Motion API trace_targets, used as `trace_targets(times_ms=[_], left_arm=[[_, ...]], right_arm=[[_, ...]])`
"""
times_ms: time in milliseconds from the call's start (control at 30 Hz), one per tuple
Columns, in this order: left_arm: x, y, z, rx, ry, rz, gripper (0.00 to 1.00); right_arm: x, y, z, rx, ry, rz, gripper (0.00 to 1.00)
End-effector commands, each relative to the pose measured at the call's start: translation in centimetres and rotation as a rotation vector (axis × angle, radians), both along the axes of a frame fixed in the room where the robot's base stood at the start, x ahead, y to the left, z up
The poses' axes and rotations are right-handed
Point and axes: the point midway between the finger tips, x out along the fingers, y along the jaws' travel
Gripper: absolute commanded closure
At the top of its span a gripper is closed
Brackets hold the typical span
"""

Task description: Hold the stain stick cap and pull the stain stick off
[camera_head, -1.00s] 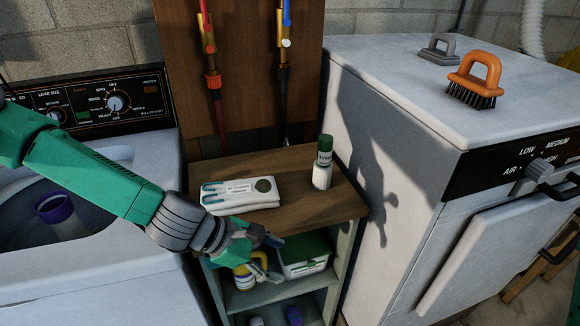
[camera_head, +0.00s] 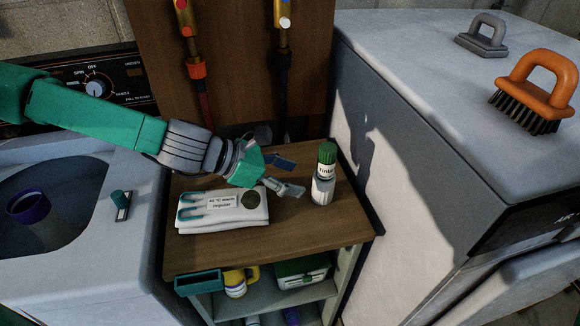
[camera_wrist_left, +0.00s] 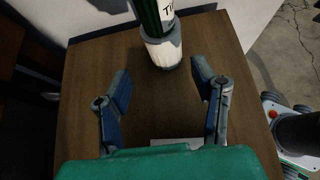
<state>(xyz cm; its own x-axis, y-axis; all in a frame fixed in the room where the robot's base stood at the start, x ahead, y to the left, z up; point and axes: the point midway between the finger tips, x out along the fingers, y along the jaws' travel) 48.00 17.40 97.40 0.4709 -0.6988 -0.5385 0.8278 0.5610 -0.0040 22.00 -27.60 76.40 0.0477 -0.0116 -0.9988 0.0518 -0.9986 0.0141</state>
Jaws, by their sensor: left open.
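The stain stick (camera_head: 325,173) stands upright near the right edge of the wooden shelf top. It has a green upper end, a printed label and a white lower part. My left gripper (camera_head: 289,176) is open and empty just left of the stick, with its fingers pointing at it. In the left wrist view the stick (camera_wrist_left: 161,42) stands beyond the fingertips, roughly centred between the two open fingers (camera_wrist_left: 161,78). Its top is cut off there. The fingers are apart from the stick. My right gripper is in neither view.
A folded white cloth (camera_head: 225,222) with a label lies under and left of my gripper. The washer (camera_head: 75,265) stands left and a white machine (camera_head: 400,60) right, with an orange brush (camera_head: 537,90) on top. Hoses hang behind. Bottles and boxes fill the shelf below.

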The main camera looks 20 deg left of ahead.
Motion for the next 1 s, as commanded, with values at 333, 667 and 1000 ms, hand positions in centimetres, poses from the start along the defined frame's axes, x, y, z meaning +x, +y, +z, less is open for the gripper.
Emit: trace_targets(times_ms=[333,667,1000], left_arm=[[2.3,-2.9,-3.2,-0.003,0.003,-0.003,0.48],[3.5,-4.8,-4.2,-0.003,0.001,-0.002,0.48],[3.6,-5.0,-4.0,-0.002,0.001,-0.002,0.90]], right_arm=[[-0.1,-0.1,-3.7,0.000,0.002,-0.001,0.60],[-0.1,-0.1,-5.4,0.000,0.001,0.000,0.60],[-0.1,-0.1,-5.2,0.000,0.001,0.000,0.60]])
